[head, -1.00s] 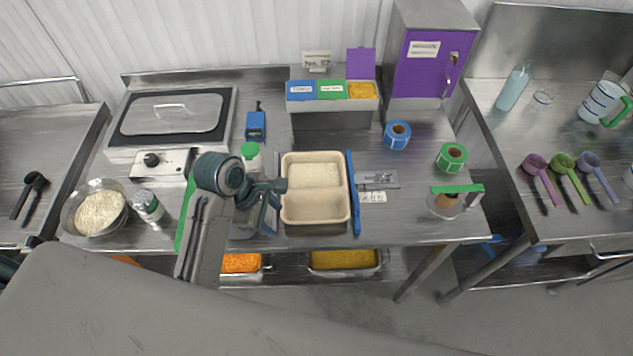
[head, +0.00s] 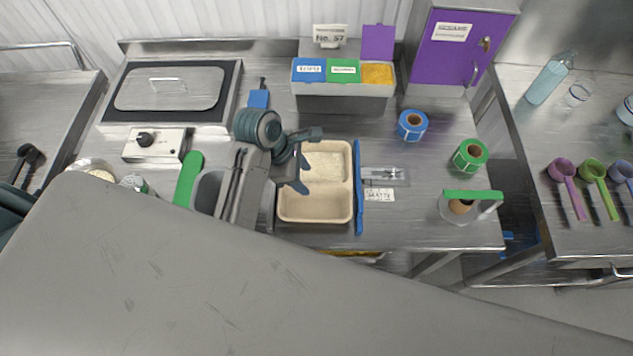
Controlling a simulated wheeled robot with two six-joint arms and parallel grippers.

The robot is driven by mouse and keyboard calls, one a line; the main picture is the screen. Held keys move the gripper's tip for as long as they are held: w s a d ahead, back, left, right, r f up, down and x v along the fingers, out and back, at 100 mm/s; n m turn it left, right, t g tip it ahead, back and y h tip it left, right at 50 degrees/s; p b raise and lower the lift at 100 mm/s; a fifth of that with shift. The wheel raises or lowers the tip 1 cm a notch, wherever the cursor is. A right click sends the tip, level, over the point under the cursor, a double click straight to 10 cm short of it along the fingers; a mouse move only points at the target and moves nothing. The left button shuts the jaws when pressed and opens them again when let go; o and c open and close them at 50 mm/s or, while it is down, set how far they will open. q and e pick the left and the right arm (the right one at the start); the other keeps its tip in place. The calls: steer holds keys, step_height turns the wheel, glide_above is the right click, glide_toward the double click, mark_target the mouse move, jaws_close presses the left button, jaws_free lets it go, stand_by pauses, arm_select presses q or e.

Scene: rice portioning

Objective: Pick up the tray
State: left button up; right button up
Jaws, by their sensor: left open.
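The beige tray (head: 315,206) lies on the steel table in the middle of the head view. It has two compartments; white rice fills part of the far one, and the near one looks empty. My left gripper (head: 304,160) is open at the tray's far left corner. One finger is by the far edge and the other overlaps the left side near the divider. I cannot tell whether the fingers touch the tray. My right gripper is not in view.
A blue stick (head: 358,190) lies close along the tray's right side. Blue (head: 411,125) and green (head: 470,156) label rolls and a green-handled container (head: 462,208) stand further right. A topping box (head: 343,88) stands behind.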

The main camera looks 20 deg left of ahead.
mark_target(313, 184)
arm_select(q)
steer(key=p+x, duration=0.1)
steer(key=x, duration=0.1)
steer(key=p+x, duration=0.1)
steer(key=x, duration=0.1)
steer(key=shift+w+d, duration=0.15)
steer(key=shift+d, duration=0.3)
steer(key=shift+d+f, duration=0.1)
steer(key=shift+f, duration=0.3)
steer(key=shift+c, duration=0.6)
steer(key=c, duration=0.7)
steer(key=shift+c, duration=1.2)
jaws_close()
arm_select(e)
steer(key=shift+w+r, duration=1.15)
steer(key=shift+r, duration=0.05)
